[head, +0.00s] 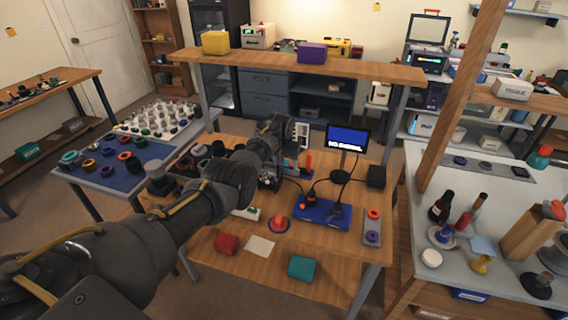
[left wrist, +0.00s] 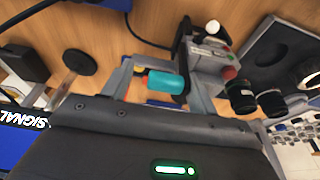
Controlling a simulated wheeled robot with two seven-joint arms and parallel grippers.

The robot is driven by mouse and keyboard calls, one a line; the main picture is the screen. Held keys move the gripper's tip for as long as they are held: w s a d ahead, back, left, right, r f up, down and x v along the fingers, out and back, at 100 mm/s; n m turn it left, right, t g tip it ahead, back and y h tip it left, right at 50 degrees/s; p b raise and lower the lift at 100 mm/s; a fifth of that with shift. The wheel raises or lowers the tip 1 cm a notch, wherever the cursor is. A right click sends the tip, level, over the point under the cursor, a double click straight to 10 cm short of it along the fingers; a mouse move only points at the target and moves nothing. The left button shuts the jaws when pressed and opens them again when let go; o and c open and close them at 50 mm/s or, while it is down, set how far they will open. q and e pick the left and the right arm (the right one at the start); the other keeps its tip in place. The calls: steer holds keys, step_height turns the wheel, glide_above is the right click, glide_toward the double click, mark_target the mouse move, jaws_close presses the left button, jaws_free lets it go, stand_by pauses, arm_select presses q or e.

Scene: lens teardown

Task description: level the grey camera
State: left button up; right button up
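The grey camera (left wrist: 208,66) is in the left wrist view, with a red button and a white knob on it. In the head view a small grey device (head: 268,181), which looks like the same camera, sits just below my left wrist, partly hidden by the arm. My left gripper (left wrist: 160,78) has its two fingers apart, with a teal cylinder (left wrist: 166,82) between them next to the camera. I cannot see clear contact on both sides. Whether the camera is level is hard to tell. My right gripper is in neither view.
A monitor (head: 347,138) reading no signal stands right of the camera. A blue board (head: 322,211) with cables lies in front. Dark cylinders (left wrist: 242,97) stand close beside the camera.

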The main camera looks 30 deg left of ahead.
arm_select(q)
steer(key=shift+s+a+f, duration=0.1)
steer(key=shift+s+a, duration=0.05)
steer(key=shift+a, duration=0.15)
steer(key=shift+d+r, duration=0.1)
steer(key=shift+r, duration=0.4)
steer(key=shift+p+v, duration=0.65)
steer(key=shift+v, duration=0.4)
steer(key=b+v, duration=0.1)
steer(key=v, duration=0.6)
steer(key=shift+s+r, duration=0.15)
steer(key=shift+r, duration=0.2)
